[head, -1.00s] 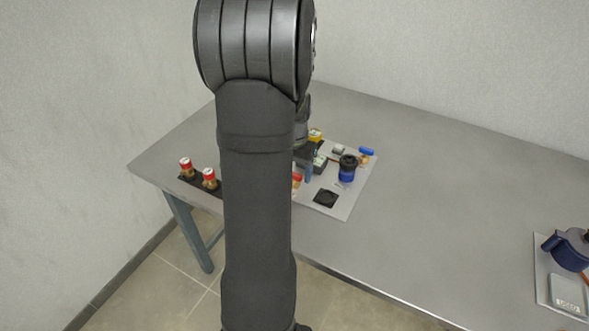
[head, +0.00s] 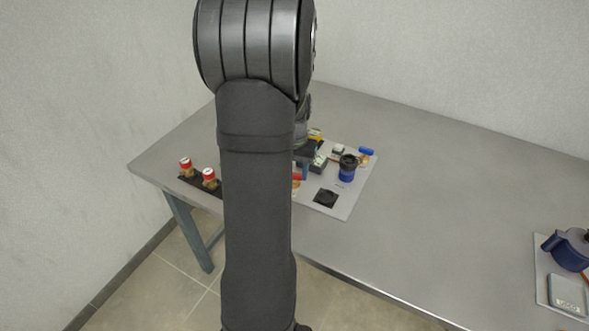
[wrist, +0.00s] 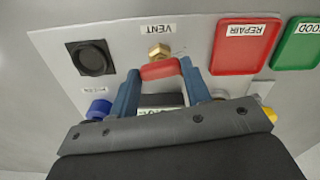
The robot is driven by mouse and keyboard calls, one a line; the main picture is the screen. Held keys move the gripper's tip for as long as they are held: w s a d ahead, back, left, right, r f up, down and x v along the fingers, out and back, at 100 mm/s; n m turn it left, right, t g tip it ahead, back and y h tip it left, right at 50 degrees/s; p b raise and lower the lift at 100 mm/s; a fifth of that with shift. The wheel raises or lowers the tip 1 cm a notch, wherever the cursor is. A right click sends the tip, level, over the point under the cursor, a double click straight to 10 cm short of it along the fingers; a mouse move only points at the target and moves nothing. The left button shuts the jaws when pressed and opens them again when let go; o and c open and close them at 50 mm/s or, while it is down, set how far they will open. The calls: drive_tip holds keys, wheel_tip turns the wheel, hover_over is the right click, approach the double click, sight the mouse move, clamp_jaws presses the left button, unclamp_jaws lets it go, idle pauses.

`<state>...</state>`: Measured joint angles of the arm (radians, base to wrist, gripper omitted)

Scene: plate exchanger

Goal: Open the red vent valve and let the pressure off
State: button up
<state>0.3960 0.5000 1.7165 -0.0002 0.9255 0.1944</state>
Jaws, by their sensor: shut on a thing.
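The vent valve's red handle (wrist: 160,70) lies between the blue fingertips of my gripper (wrist: 160,76) in the wrist view, and the gripper is shut on it. The valve's brass fitting (wrist: 158,50) shows just beyond the handle, below the VENT label (wrist: 155,29). In the head view a small bit of red handle (head: 296,176) shows beside my arm, close to a blue finger of my gripper (head: 305,171). My arm hides most of the valve there. I cannot tell from these views how far the valve is turned.
Red (wrist: 243,47) and green (wrist: 297,44) trays are near the valve, with a black square part (wrist: 91,58) on the other side. Two red-topped brass parts (head: 209,178) stand at left. The table's middle is clear.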

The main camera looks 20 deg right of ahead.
drive_tip(key=n, duration=0.4)
drive_tip(key=shift+n, duration=0.3)
drive_tip(key=n, duration=0.3)
drive_tip(key=shift+n, duration=0.3)
drive_tip(key=n, duration=0.3)
drive_tip(key=shift+n, duration=2.2)
drive_tip(key=o, duration=1)
drive_tip(key=shift+r, duration=0.1)
wheel_tip(320, 180, up, 17)
drive_tip(key=shift+r, duration=0.15)
